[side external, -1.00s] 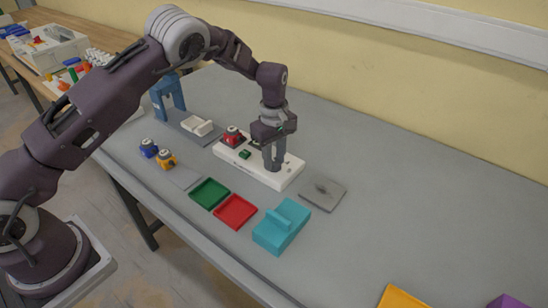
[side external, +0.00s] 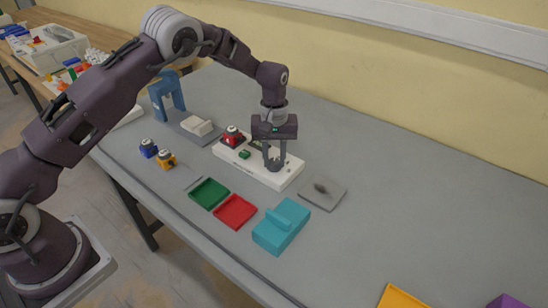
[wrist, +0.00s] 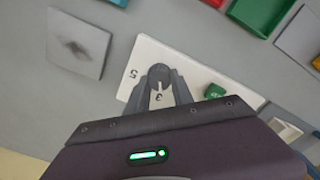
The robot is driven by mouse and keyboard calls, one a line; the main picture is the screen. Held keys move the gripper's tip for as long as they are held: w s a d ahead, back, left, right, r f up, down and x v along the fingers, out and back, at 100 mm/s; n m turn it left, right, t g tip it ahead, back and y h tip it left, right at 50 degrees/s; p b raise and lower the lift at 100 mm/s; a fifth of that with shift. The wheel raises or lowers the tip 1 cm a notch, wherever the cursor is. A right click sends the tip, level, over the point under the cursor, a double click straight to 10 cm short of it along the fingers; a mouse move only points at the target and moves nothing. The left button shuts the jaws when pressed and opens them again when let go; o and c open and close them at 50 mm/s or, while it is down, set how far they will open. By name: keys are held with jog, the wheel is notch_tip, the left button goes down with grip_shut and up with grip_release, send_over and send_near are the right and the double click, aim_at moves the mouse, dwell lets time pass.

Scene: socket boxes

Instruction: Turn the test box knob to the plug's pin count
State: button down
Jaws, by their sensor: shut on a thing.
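The white test box (side external: 284,182) lies in the middle of the table. My gripper (side external: 272,165) points down at its right end and is shut on the dark knob (wrist: 159,74). In the wrist view, the fingers sit on both sides of the knob, with a printed 5 to its left and a 3 just below it. Other numbers and the knob's exact setting are hard to read. A red plug (side external: 232,134) stands on the box's far left end; its pins are hidden. A green button (side external: 245,155) is on the box, also in the wrist view (wrist: 214,91).
A blue plug (side external: 148,147) and a yellow plug (side external: 166,160) stand left of the box. Green (side external: 209,193) and red (side external: 235,211) trays and a teal block (side external: 281,228) lie in front. A grey plate (side external: 322,193) with a dark mark is to the right. The table's right side is mostly clear.

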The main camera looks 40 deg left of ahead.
aim_at(275, 161)
jog(key=m, duration=1)
jog(key=shift+d+m, duration=0.1)
jog(key=shift+m, duration=0.2)
dwell(0.4)
jog(key=c, duration=1.1)
grip_release()
notch_tip(275, 161, up, 7)
jog(key=shift+r, duration=0.1)
